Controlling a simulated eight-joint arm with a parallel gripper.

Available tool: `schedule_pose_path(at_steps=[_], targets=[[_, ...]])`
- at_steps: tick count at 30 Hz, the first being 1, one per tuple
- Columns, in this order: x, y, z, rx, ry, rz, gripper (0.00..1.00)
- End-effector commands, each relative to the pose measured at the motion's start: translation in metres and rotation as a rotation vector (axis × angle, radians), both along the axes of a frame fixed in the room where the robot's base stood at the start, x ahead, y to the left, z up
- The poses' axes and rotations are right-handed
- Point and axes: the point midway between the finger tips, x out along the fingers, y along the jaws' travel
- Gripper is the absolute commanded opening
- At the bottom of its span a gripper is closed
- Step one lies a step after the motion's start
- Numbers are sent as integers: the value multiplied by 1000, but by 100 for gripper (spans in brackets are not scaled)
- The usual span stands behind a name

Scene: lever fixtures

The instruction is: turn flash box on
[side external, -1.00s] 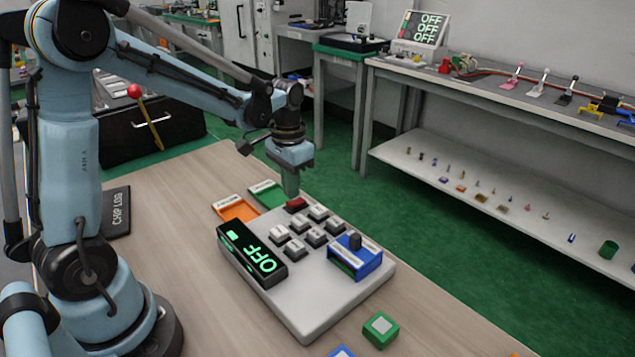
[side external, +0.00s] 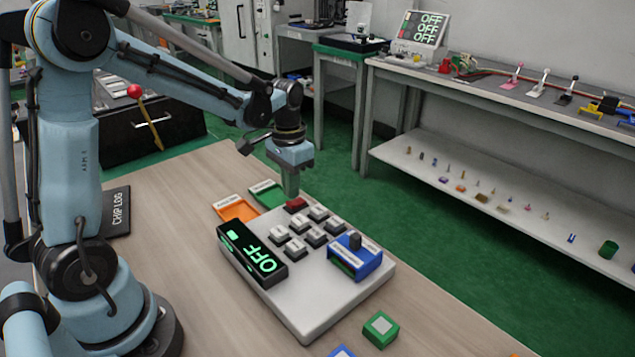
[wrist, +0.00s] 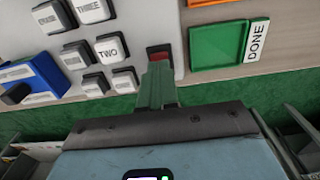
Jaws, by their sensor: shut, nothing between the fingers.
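The flash box (side external: 318,303) is a light grey console lying on the wooden table. Several grey-white keys (side external: 296,248) sit in rows beside the display. A blue unit (side external: 362,265) with a dark knob stands at its right. My gripper (side external: 291,194) points down at the red button, fingers shut and empty. Whether the fingertips touch or press the button I cannot tell.
An orange tray (side external: 237,210) and a green tray (side external: 268,194), marked DONE in the wrist view, lie beside the box. A green block with a pale top (side external: 380,329) sits near the table's edge. A dark CHIP LOG book (side external: 116,212) lies at left. A side bench screen (side external: 425,28) reads OFF on three lines.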

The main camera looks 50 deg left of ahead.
Motion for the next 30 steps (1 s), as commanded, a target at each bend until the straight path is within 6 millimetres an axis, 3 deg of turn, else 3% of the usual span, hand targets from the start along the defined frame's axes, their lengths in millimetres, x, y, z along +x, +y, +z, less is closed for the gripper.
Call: schedule_pose_path(at_steps=[30], targets=[[0,0,-13,0,0,0,0]])
